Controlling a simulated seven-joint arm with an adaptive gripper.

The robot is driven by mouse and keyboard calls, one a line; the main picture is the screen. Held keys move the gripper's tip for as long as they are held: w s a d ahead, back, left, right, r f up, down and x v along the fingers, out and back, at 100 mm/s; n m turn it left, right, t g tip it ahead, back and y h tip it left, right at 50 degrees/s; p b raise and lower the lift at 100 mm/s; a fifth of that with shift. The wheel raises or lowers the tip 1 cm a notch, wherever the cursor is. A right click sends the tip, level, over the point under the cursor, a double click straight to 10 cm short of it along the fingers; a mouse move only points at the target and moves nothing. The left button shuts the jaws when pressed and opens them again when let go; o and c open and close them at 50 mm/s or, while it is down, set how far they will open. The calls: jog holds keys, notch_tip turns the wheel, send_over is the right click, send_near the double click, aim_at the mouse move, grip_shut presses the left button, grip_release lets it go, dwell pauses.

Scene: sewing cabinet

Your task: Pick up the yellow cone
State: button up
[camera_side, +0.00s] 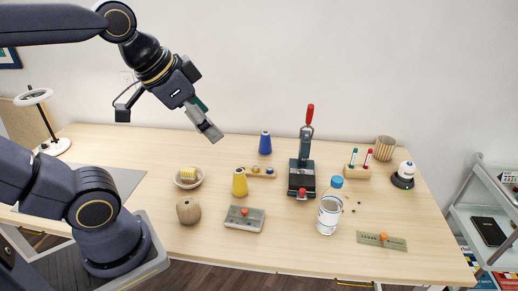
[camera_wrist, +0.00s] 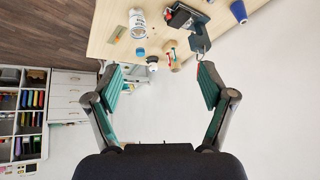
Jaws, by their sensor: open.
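The yellow cone (camera_side: 239,182) stands upright near the middle of the table in the side view, with a narrower top and a wider base. My gripper (camera_side: 210,130) is high above the table, up and to the left of the cone and well apart from it. In the wrist view my gripper (camera_wrist: 158,78) has its two green-padded fingers wide apart, with nothing between them. I cannot make out the yellow cone in the wrist view.
A blue cone (camera_side: 265,143) stands behind the yellow one. A bowl with a yellow item (camera_side: 188,184), a wooden pot (camera_side: 188,211), a grey box with a red knob (camera_side: 244,219) and a black press (camera_side: 302,175) surround it. A bottle (camera_side: 329,208) stands to the right.

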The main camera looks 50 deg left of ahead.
jog(key=w+a+r+m+g, duration=0.1)
jog(key=w+a+m, duration=0.15)
jog(key=w, duration=0.65)
jog(key=n+g, duration=0.2)
jog(key=g, duration=0.3)
send_over(240, 177)
jog(key=w+a, duration=0.1)
jog(key=a, duration=0.1)
notch_tip(240, 177, down, 22)
jog(key=shift+m, duration=0.25)
notch_tip(240, 177, down, 16)
jog(key=shift+d+r, duration=0.1)
jog(key=shift+d, duration=0.05)
jog(key=shift+w+r, duration=0.1)
jog(key=c, duration=1.3)
